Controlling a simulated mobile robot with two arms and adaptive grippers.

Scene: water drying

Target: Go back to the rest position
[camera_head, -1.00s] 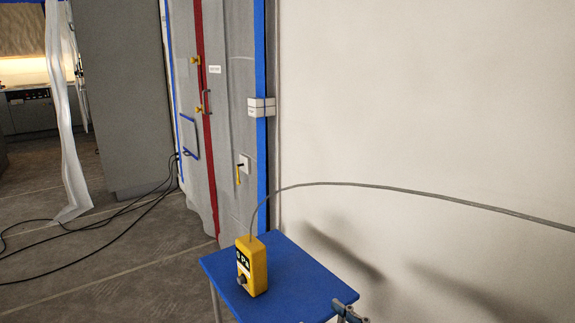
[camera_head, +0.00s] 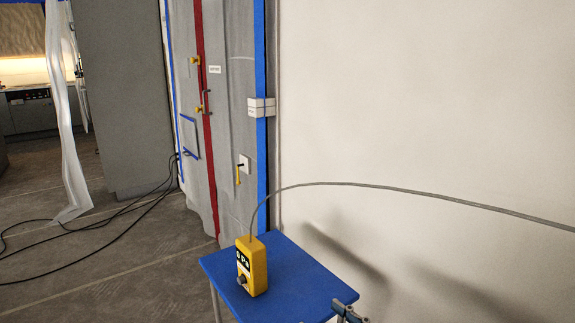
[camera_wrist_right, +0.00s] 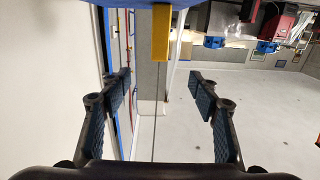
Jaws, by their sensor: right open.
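My right gripper (camera_wrist_right: 160,80) is open in the right wrist view, its two dark fingers wide apart with nothing held between them. A small part of it (camera_head: 347,312) shows at the bottom edge of the head view, by the front right corner of the blue table (camera_head: 310,270). The yellow meter box (camera_head: 252,266) stands upright on that table, apart from the gripper. Its yellow body also shows at the top of the right wrist view (camera_wrist_right: 161,38), beyond the fingers. My left gripper is in neither view.
A grey cable (camera_head: 400,189) arcs from the yellow box to the right, before the pale wall (camera_head: 430,90). A grey sheeted door with a red strip (camera_head: 207,150) stands behind the table. Black cables (camera_head: 120,208) lie on the open floor at left.

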